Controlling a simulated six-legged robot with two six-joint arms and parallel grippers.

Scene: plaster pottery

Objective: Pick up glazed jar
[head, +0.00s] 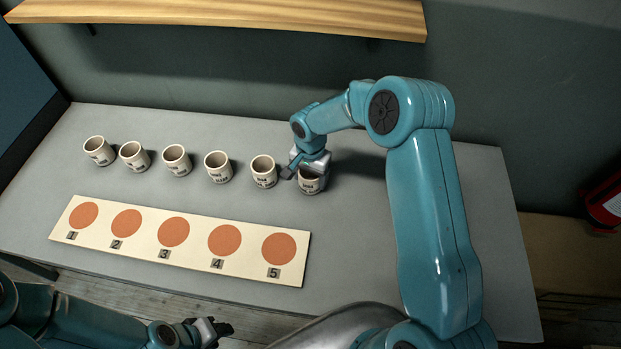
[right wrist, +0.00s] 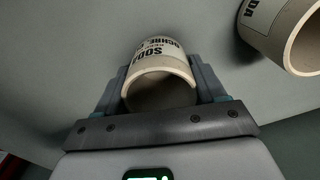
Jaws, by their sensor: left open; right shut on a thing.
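Several cream jars with dark printed labels stand in a row on the grey table. My right gripper (head: 305,174) is shut on the rightmost jar (head: 312,186). In the right wrist view this jar (right wrist: 158,72) sits between both fingers of the gripper (right wrist: 163,88), its open mouth towards the camera. Its label shows "SODA" and "OCHRE", upside down. Whether it touches the table I cannot tell. The neighbouring jar (head: 264,171) stands just left of it and also shows in the right wrist view (right wrist: 282,32). My left gripper (head: 218,330) is open and empty, low in the head view.
The other jars (head: 218,167) continue leftward along the table (head: 365,255). A cream board (head: 199,251) with several numbered orange circles lies in front of them, its circles bare. A wooden shelf (head: 230,14) is on the wall above. The table's right part is clear beneath my right arm.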

